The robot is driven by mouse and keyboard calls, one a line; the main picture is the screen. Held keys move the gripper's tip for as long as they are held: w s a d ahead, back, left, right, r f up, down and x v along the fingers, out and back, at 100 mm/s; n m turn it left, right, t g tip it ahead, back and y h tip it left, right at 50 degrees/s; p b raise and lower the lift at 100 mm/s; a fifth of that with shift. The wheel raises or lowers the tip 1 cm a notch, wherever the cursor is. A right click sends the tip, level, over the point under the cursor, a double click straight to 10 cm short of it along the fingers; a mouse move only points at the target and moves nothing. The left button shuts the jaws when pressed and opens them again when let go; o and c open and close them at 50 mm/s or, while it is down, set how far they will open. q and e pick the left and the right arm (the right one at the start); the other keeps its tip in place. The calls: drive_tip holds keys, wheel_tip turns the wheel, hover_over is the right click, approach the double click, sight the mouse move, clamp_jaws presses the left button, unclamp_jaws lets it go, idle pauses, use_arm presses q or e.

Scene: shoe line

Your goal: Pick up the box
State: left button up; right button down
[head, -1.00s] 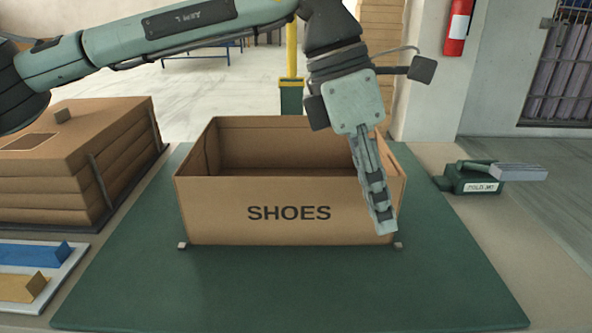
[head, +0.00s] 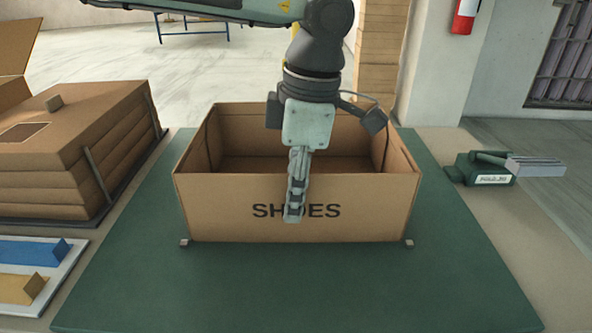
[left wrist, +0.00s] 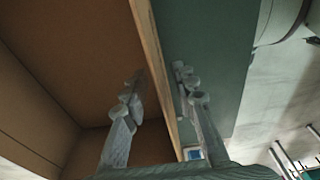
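The open cardboard box (head: 215,207), marked SHOES, stands upright on the green mat (head: 290,285); it looks empty inside. My left gripper (head: 295,190) points down at the middle of its front wall, with a finger in front of the wall covering part of the lettering. In the left wrist view my left gripper (left wrist: 158,85) has its two fingers apart on either side of the box wall (left wrist: 158,60). One finger is on the brown inner side and one on the outer side, with small gaps visible. My right gripper is not in view.
A stack of flat cardboard (head: 75,160) stands at the left in a dark rack. In front of it is a white tray (head: 50,295) with blue and yellow pieces. A green tool (head: 485,170) lies right of the mat. The mat in front of the box is clear.

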sight(294, 240)
use_arm(q)
wheel_tip(294, 240, down, 3)
drive_tip(key=shift+s+f, duration=0.1)
drive_tip(key=shift+f, duration=0.05)
drive_tip(key=shift+c, duration=0.2)
clamp_jaws()
